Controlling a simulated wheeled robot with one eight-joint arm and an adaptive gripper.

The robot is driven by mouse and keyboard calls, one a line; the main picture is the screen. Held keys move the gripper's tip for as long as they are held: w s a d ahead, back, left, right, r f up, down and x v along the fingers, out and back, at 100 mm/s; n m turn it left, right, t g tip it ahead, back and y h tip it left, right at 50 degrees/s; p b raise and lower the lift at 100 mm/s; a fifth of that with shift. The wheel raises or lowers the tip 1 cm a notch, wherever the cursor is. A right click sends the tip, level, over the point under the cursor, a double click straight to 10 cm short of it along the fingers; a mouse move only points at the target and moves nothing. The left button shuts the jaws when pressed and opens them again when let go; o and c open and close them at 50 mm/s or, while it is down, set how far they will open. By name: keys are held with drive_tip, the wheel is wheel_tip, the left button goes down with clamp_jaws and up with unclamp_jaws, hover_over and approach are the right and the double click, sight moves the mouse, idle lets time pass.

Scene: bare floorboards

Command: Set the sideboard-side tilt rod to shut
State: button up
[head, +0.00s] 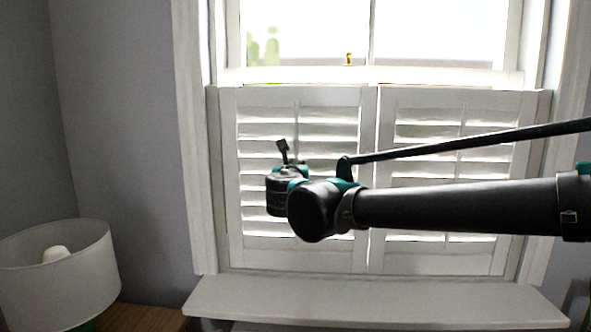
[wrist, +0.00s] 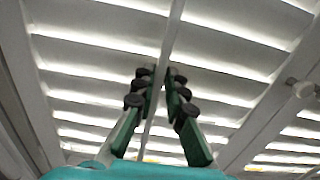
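The left shutter panel (head: 229,180) is on the side of the lamp and wooden top. Its slats show bright gaps between them. Its tilt rod (head: 297,118) runs down the panel's middle; its lower part is hidden behind my arm. In the wrist view the rod (wrist: 176,28) runs between the two fingers of my gripper (wrist: 160,76). The fingertips are close together with the rod in the narrow gap. I cannot tell whether they press on it. In the head view my gripper (head: 283,150) is in front of this panel, mostly hidden by my wrist.
The right shutter panel (head: 388,180) stands beside it, partly behind my arm. A white sill (head: 370,302) juts out below. A lampshade (head: 60,270) stands at the lower left by a wooden top (head: 140,317). The window above is bright.

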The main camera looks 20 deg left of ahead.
drive_tip(key=o, duration=0.3)
drive_tip(key=shift+o, duration=0.2)
drive_tip(key=v, duration=1.2)
drive_tip(key=shift+f, duration=0.1)
